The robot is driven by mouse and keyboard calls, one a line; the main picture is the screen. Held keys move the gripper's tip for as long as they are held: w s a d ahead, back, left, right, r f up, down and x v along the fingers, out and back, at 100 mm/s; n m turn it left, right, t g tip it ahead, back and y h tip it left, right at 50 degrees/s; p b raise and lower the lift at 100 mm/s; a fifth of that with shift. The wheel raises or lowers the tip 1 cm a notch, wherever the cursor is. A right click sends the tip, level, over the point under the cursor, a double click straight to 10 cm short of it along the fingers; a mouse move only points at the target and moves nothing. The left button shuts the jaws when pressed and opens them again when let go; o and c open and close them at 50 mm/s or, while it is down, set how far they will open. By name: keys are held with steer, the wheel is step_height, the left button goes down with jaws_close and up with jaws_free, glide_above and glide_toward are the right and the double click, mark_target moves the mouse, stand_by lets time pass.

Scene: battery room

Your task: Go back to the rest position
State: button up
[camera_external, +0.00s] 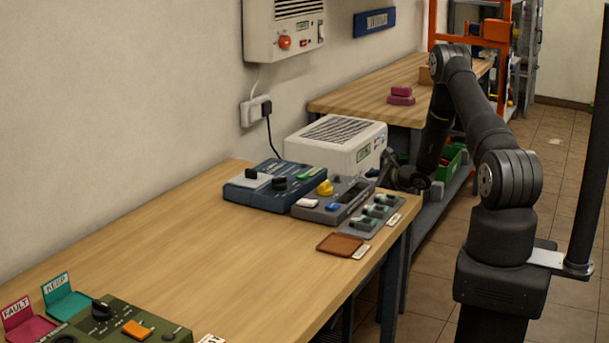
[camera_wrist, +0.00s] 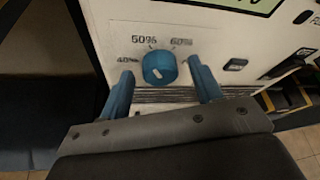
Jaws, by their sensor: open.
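My arm (camera_external: 483,115) reaches from its base at the right over to the white box (camera_external: 340,138) on the bench. My gripper (camera_external: 403,178) is by the right side of this box, with its fingertips hard to make out there. In the wrist view, my gripper (camera_wrist: 161,72) is open, with one blue finger on each side of a blue knob (camera_wrist: 160,68). I cannot tell whether the fingers touch the knob.
The front bench (camera_external: 190,255) carries a blue device (camera_external: 262,188), a grey device (camera_external: 335,200), a switch panel (camera_external: 373,215) and a brown pad (camera_external: 340,244). A dark post (camera_external: 587,150) stands right of my base. The front bench's middle is clear.

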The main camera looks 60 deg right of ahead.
steer(key=shift+s+a+n+t+h, duration=0.3)
steer(key=shift+s+n+h, duration=0.35)
steer(key=shift+n, duration=0.35)
steer(key=shift+w, duration=0.1)
steer(key=shift+w+d+m+y, duration=0.3)
steer(key=shift+m+y, duration=0.4)
steer(key=shift+m, duration=0.3)
steer(key=shift+w+d+m+y, duration=0.15)
steer(key=shift+w+m+y, duration=0.1)
steer(key=shift+m+y, duration=0.6)
steer(key=shift+m, duration=0.35)
steer(key=shift+h, duration=0.3)
